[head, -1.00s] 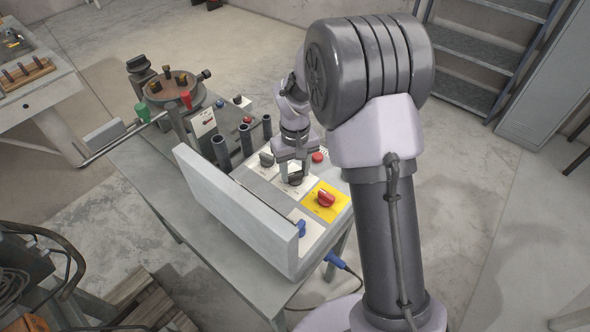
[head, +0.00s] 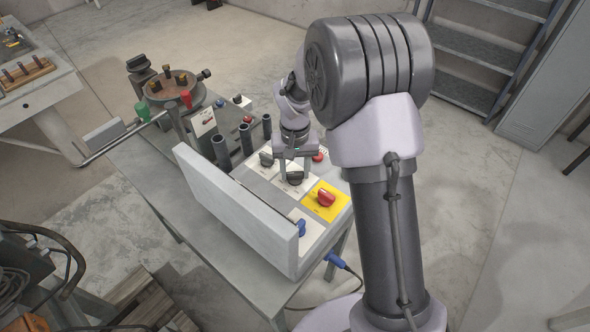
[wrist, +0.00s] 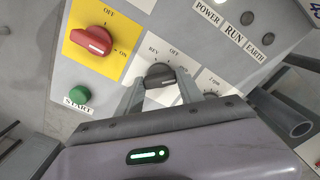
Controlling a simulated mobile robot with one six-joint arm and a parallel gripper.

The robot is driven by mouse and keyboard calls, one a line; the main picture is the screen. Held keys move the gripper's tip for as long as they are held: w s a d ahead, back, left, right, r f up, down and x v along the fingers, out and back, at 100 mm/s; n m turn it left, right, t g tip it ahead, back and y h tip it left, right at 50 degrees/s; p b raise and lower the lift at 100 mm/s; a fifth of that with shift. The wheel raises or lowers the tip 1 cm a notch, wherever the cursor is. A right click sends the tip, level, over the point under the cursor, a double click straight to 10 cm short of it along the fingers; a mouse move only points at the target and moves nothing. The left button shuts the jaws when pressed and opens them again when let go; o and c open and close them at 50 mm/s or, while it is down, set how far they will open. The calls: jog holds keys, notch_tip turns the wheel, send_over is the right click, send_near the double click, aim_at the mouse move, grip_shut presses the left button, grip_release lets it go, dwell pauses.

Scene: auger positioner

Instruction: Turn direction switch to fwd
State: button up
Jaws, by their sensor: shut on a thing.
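The direction switch is a dark knob (wrist: 158,74) on a white plate marked REV and OFF in the wrist view, with a third label at its right partly legible. The knob also shows in the head view (head: 295,178), on the sloped control panel. The knob's bar lies roughly crosswise in the wrist view, a small reddish mark towards its right end. My gripper (wrist: 160,84) is shut on the knob, one finger at each side. In the head view my gripper (head: 294,169) stands over the panel, pointing down.
A red rotary switch (wrist: 92,40) on a yellow plate sits beside the direction switch. A green START button (wrist: 80,95) and another dial (wrist: 211,92) are near. A tall grey plate (head: 235,208) borders the panel; dark posts (head: 221,152) stand behind.

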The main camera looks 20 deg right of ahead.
aim_at(295, 173)
jog(key=o, duration=1.4)
notch_tip(295, 173, up, 18)
jog(key=p, duration=0.6)
jog(key=shift+f, duration=0.25)
